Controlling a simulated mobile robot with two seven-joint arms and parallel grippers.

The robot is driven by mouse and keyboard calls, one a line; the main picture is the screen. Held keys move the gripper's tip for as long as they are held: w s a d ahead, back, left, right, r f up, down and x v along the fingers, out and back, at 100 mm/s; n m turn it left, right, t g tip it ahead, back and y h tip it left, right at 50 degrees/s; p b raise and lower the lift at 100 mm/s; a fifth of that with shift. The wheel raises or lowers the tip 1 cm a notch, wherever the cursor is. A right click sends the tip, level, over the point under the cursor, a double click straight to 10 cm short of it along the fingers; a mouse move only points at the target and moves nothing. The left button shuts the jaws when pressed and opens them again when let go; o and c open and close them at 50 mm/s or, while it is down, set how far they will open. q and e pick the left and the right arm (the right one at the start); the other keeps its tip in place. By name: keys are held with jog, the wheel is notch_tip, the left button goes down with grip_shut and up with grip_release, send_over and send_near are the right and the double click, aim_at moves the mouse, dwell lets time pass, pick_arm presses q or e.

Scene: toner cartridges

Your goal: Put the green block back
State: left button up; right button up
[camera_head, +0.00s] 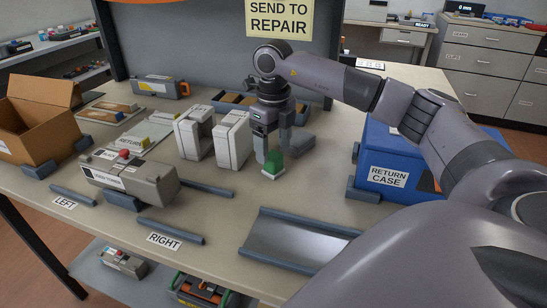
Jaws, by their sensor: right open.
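The green block (274,163) stands on the table (222,240) near its middle, just right of the white upright blocks. My right gripper (272,152) points down over it, jaws open. The fingers are close around or beside the block, and part of its top is hidden by them. I cannot tell whether a finger touches it. My left gripper is not in the picture.
A grey cartridge (132,180) with a red knob sits at front left. White upright blocks (231,140) stand close left of my gripper. A blue return case (386,165) is on the right, a metal tray (290,242) in front, and a cardboard box (30,125) far left.

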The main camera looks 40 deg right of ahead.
aim_at(273, 154)
notch_tip(273, 154, up, 7)
jog(key=shift+r, duration=0.2)
dwell(0.6)
